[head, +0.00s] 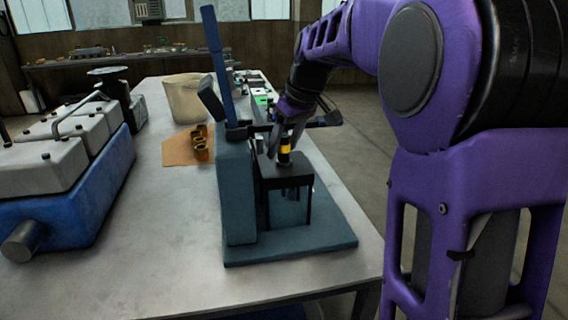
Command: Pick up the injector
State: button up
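A slim upright piece with a black and yellow band, which looks like the injector (284,157), stands at the top of a small dark stand (286,180) on the blue-grey test fixture (240,195). My gripper (283,140) points down from my purple arm right at this piece, with its fingers around or just in front of its upper part. The fingers are small and dark here, so whether they touch or grip it cannot be told. The lower end of the piece is hidden by the stand top.
The fixture's blue lever (213,55) rises close to my gripper's left. A beige bin (187,98), brass-coloured parts (201,143) on a brown sheet (178,150) and a blue and grey engine (70,175) stand left on the bench (165,245). The bench's front left is clear.

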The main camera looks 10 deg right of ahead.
grip_shut()
dwell(1.3)
